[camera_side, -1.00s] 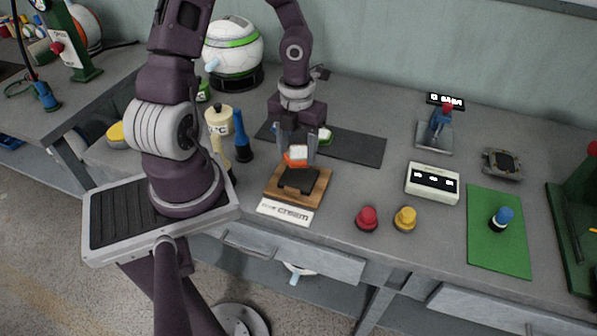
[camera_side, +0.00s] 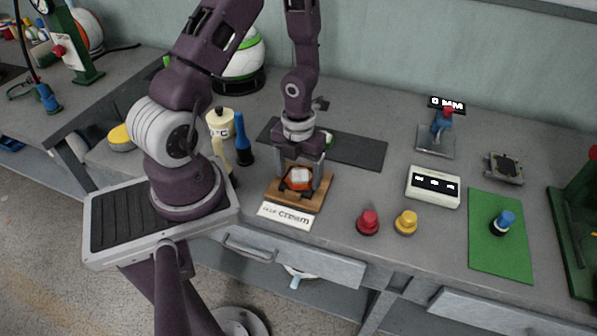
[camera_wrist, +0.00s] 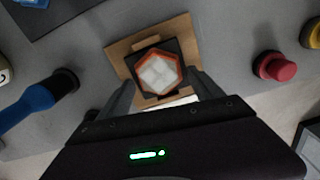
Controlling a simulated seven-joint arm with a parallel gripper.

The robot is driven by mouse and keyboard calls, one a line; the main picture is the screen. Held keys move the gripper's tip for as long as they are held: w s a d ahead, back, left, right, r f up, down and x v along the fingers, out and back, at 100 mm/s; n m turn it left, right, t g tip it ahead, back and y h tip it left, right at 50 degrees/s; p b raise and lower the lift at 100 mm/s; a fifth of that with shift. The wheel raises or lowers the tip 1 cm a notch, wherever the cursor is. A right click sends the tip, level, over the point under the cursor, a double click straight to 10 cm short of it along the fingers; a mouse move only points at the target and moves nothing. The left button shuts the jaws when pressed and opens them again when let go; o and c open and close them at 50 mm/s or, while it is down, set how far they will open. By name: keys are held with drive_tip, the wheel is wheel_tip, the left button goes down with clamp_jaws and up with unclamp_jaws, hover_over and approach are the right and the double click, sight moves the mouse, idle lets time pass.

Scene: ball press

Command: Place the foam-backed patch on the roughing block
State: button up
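The foam-backed patch, an orange hexagon with a white top (camera_side: 300,177), lies on the black pad of the roughing block, a wooden board (camera_side: 281,200) on the bench. In the wrist view the patch (camera_wrist: 160,73) sits roughly in the middle of the black pad, with the wooden board (camera_wrist: 120,55) showing around it. My gripper (camera_side: 298,186) is low over the block, one finger on each side of the patch. Gaps show between the fingers and the patch, so my gripper is open. The near edge of the block is partly hidden by my gripper in the wrist view.
A white label plate (camera_side: 286,215) lies in front of the block. A dark mat (camera_side: 355,149) is behind it. Red (camera_side: 368,222) and yellow (camera_side: 405,222) knobs stand to the right, before a white display box (camera_side: 433,187).

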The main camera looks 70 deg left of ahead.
wheel_tip(320, 180, up, 12)
wheel_tip(320, 180, up, 6)
drive_tip(key=n+y, duration=0.3)
drive_tip(key=n, duration=0.5)
hover_over(298, 177)
drive_tip(key=s+d, duration=0.2)
drive_tip(key=s+d+r+n+t+h, duration=0.1)
drive_tip(key=d+r+n, duration=0.4)
drive_tip(key=n, duration=0.5)
drive_tip(key=s+d+r+n+t+h, duration=0.2)
drive_tip(key=s+d+r+n+t, duration=0.2)
drive_tip(key=n, duration=0.6)
wheel_tip(298, 177, up, 3)
drive_tip(key=shift+s+d+n+t, duration=0.3)
drive_tip(key=shift+s+d, duration=0.15)
drive_tip(key=shift+s, duration=0.8)
